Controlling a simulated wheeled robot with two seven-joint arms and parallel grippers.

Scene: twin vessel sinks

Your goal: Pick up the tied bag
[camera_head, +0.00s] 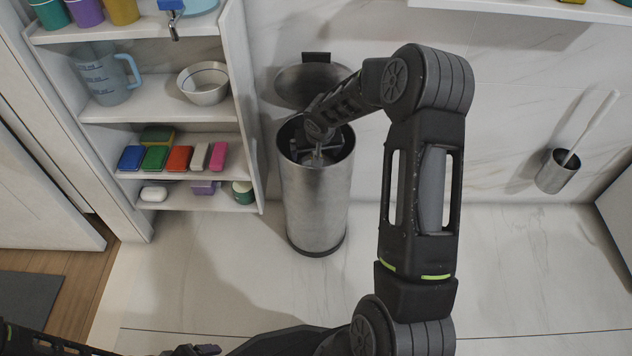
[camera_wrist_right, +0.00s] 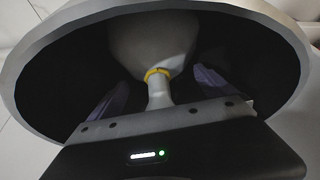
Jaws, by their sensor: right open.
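The tied bag (camera_wrist_right: 152,42) is pale grey and rounded, with a yellow tie (camera_wrist_right: 157,72) around its gathered neck. It is inside the round metal bin (camera_head: 318,200), whose lid (camera_head: 305,82) stands open at the back. My right gripper (camera_head: 320,155) reaches down into the bin mouth. In the right wrist view its two dark purplish fingers (camera_wrist_right: 163,85) are open, one on each side of the bag's neck, with gaps between. The bag is hidden by the gripper and bin in the head view.
A white shelf unit (camera_head: 250,120) stands close left of the bin, holding a blue jug (camera_head: 106,80), a bowl (camera_head: 204,83) and several coloured sponges (camera_head: 180,159). A toilet brush in a metal holder (camera_head: 557,172) hangs at right. The tiled floor (camera_head: 530,270) around is clear.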

